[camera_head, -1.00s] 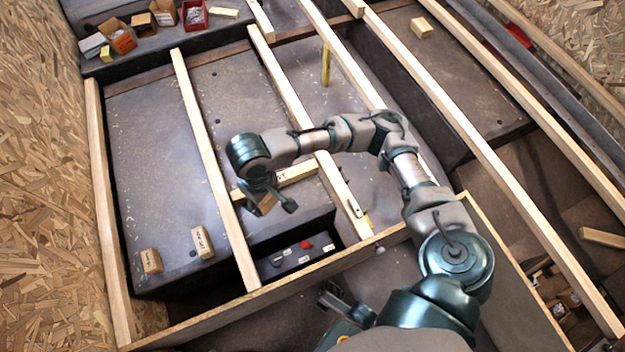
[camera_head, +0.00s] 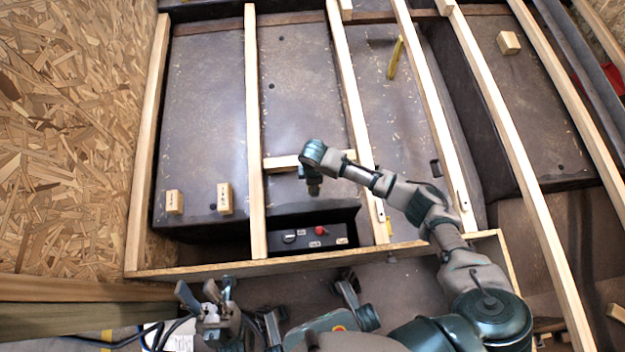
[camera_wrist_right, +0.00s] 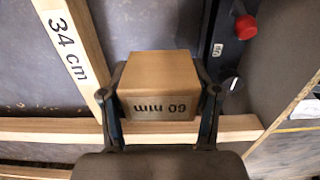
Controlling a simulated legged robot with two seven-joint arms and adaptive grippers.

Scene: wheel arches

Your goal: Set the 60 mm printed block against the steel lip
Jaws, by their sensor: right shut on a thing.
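The 60 mm block (camera_wrist_right: 157,84) is a tan cube with its printed label upside down in the right wrist view. My right gripper (camera_wrist_right: 161,94) is shut on it, one finger on each side. In the head view my right gripper (camera_head: 313,187) hangs beside a short wooden crosspiece (camera_head: 283,163), above the black control box; the block is hidden there. My left gripper (camera_head: 206,291) is open and empty at the lower left, outside the front rail. I cannot tell which edge is the steel lip.
Two labelled blocks (camera_head: 174,202) (camera_head: 226,199) stand at the left of the dark arch surface. Long wooden battens (camera_head: 254,120) cross it. A control box (camera_head: 315,238) with a red knob lies behind the front rail (camera_head: 200,271). Another block (camera_head: 508,43) sits at the far right.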

